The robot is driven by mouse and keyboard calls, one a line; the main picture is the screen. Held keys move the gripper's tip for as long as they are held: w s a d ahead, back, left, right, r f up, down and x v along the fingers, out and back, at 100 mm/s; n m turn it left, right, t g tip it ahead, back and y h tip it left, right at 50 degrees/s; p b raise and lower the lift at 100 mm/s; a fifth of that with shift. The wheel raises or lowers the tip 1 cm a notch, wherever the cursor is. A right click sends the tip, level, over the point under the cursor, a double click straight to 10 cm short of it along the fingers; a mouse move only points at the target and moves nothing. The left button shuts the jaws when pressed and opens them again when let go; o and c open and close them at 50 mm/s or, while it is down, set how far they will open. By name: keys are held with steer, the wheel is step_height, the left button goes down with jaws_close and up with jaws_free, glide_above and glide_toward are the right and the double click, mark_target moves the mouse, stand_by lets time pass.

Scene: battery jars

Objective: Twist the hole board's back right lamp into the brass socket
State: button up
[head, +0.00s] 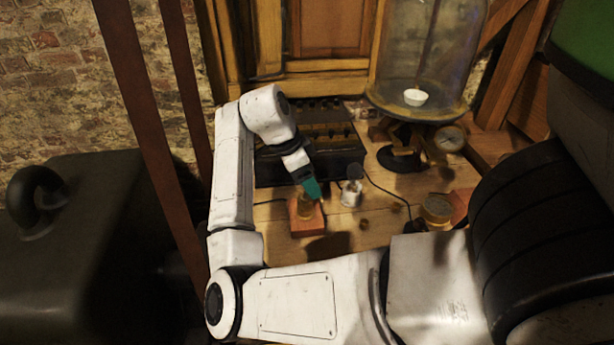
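My gripper (311,188), with teal fingers, points down just above a small brass piece (304,207), which looks like the brass socket. That piece sits on a reddish wooden block (307,224) on the bench. The fingers are too small and turned too far for their opening to show, and I cannot make out a lamp between them. A long dark board (340,152), which may be the hole board, lies behind my gripper. Dark knobs or holes line its back. My arm hides part of its left side, and I cannot pick out a back right lamp there.
A small whitish jar (351,192) with a dark top stands just right of my gripper. Another brass round piece (437,208) is farther right. A glass bell jar (425,60) on a stand and a round gauge (449,138) are at the back right. Thin cables cross the bench (375,220).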

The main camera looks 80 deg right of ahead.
steer(key=shift+o, duration=0.2)
steer(key=v, duration=1.1)
steer(key=shift+s+f, duration=0.1)
